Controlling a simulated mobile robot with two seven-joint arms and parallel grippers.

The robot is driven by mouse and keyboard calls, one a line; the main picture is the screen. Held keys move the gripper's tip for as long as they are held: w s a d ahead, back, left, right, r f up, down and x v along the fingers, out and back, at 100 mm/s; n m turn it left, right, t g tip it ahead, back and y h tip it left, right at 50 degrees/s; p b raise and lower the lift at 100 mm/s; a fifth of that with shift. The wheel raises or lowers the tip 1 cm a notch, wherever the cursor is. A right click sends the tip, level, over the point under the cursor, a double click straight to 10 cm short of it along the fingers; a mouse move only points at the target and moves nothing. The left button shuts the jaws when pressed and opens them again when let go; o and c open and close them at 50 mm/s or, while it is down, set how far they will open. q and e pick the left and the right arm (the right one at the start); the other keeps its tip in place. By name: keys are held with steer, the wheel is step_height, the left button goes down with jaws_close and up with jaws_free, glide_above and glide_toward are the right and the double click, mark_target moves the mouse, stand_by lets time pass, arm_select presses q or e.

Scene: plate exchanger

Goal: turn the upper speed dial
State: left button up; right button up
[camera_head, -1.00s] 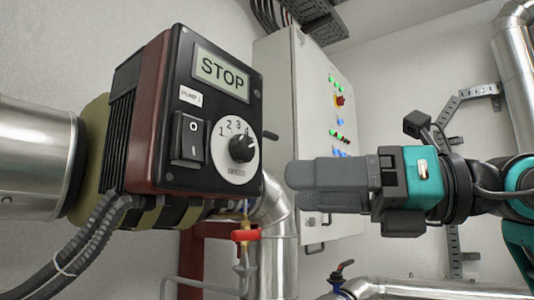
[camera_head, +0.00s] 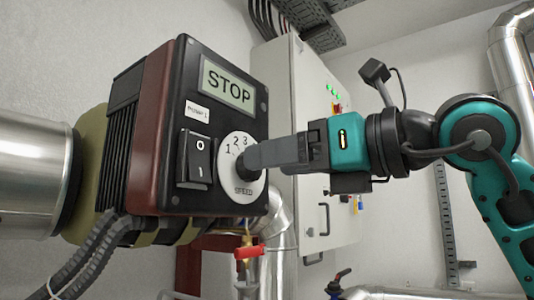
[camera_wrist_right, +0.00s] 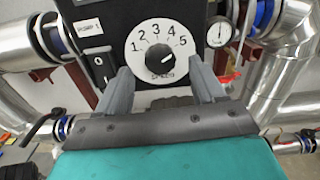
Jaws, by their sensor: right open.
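The speed dial is a white disc with numbers (camera_head: 236,183) and a black knob, on the black front of a pump control box (camera_head: 220,120) reading STOP. In the wrist view the dial (camera_wrist_right: 145,40) shows 1 to 5, and its black knob (camera_wrist_right: 167,57) has its mark toward the 5. My right gripper (camera_head: 252,161) is open at the dial and covers part of the knob and numbers in the head view. In the wrist view its fingers (camera_wrist_right: 160,66) are on either side of the knob, with gaps visible. My left gripper is not in view.
A black rocker switch (camera_head: 194,158) sits left of the dial. A grey cabinet (camera_head: 310,80) with lit buttons stands behind. A red-handled valve (camera_head: 250,252) and silver pipes are below. A round gauge (camera_wrist_right: 219,32) is right of the dial in the wrist view.

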steer(key=shift+x, duration=1.35)
steer(key=shift+c, duration=0.3)
steer(key=c, duration=1)
steer(key=shift+n, duration=0.4)
steer(key=shift+s+n+b, duration=0.1)
steer(key=shift+n+b, duration=0.75)
steer(key=shift+n, duration=4.55)
